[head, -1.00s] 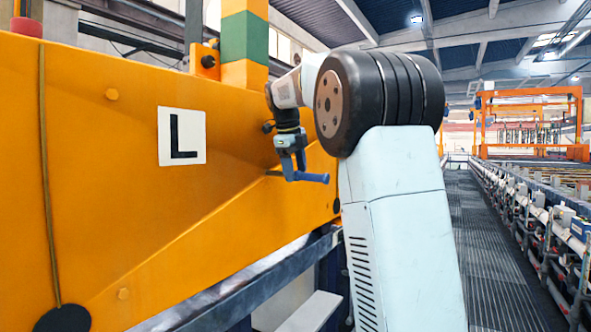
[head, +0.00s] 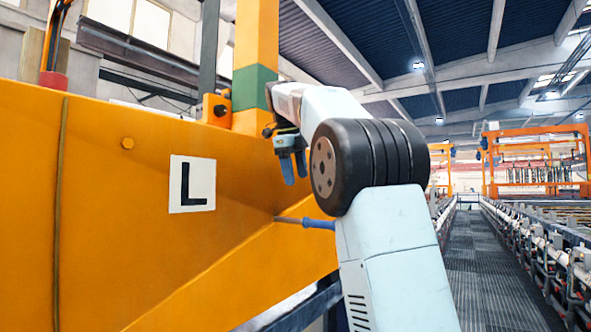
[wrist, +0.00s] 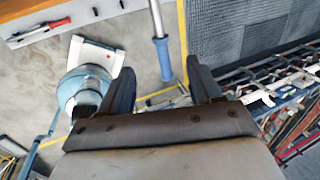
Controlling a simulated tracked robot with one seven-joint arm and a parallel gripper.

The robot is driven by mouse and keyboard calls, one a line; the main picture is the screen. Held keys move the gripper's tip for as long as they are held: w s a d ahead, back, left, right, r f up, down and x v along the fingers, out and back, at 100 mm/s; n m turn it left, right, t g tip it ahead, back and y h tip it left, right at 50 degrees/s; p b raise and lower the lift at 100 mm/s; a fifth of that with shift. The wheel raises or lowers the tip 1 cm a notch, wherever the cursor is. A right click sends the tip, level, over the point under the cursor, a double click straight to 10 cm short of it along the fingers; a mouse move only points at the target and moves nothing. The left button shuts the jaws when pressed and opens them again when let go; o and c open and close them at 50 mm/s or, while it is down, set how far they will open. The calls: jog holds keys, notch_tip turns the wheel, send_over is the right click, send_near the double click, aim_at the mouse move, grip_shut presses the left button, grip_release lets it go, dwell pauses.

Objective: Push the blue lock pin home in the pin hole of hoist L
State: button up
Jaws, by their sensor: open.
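The lock pin, with a blue handle (head: 319,224) and a bare metal shaft (head: 287,219), juts from the orange face of hoist L, which bears the L plate (head: 192,184). The shaft's far end meets the face; the pin hole is hidden there. A length of shaft still shows outside. My gripper (head: 295,178) is open and empty above the pin, fingers pointing down, apart from it. In the wrist view the blue handle (wrist: 163,60) appears between the open fingers (wrist: 160,70) but lower down, with the shaft running up out of the picture.
The orange sloping brace (head: 230,285) runs beneath the pin. A post with a green band (head: 256,87) stands behind my gripper. A grey walkway (head: 475,260) and a rack line lie to the right. A white-edged board with a red-handled tool (wrist: 50,27) shows below in the wrist view.

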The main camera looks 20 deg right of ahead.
jog(key=shift+s+r, duration=0.1)
jog(key=shift+r, duration=0.4)
jog(key=shift+c, duration=0.4)
